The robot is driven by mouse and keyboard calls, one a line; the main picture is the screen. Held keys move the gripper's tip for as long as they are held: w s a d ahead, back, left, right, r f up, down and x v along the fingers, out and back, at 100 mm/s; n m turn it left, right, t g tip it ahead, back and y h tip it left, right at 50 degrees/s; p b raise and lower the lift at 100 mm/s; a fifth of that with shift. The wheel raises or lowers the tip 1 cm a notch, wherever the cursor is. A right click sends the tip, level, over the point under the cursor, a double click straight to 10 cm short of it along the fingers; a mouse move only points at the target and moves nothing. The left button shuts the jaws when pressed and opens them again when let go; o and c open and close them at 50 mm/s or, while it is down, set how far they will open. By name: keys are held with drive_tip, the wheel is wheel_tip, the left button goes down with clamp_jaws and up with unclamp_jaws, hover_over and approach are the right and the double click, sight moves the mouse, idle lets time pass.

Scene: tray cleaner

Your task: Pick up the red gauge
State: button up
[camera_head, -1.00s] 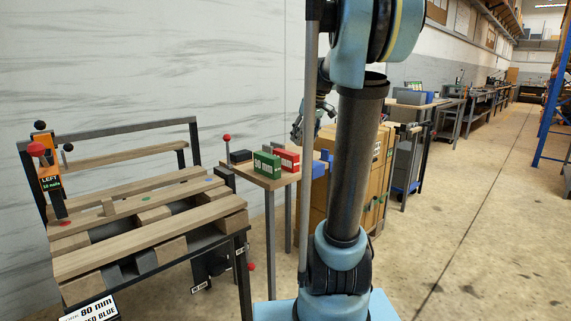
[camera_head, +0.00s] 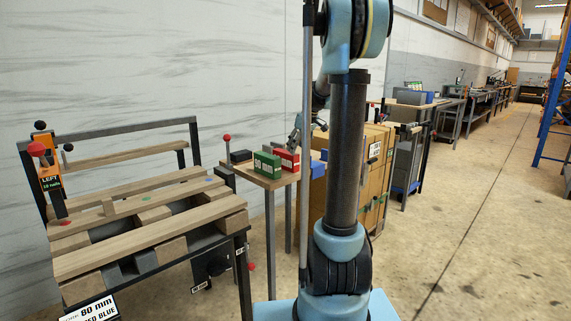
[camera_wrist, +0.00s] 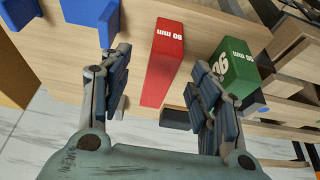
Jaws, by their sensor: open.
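The red gauge (camera_wrist: 162,72) is a red block with white "80 mm" lettering on its end. In the wrist view it lies between the spread fingers of my gripper (camera_wrist: 157,92), closer to the left-right middle, and no finger appears to touch it. In the head view the red gauge (camera_head: 287,158) stands on the small wooden side table (camera_head: 262,178), behind the green gauge (camera_head: 266,166). My gripper is open and empty. In the head view my gripper (camera_head: 297,138) is a small shape just above the red gauge, partly hidden by my arm.
The green gauge (camera_wrist: 236,68) is close beside the right finger in the wrist view. A blue gauge (camera_wrist: 92,16) is near the left finger. A dark block (camera_head: 240,156) sits at the table's back left. A pallet bench (camera_head: 150,225) with levers stands left.

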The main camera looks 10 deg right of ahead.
sight(292, 159)
drive_tip(key=shift+a+x, duration=0.15)
drive_tip(key=shift+x, duration=1.8)
drive_tip(key=shift+a+x, duration=0.15)
drive_tip(key=shift+x, duration=1.8)
drive_tip(key=shift+r, duration=0.1)
clamp_jaws()
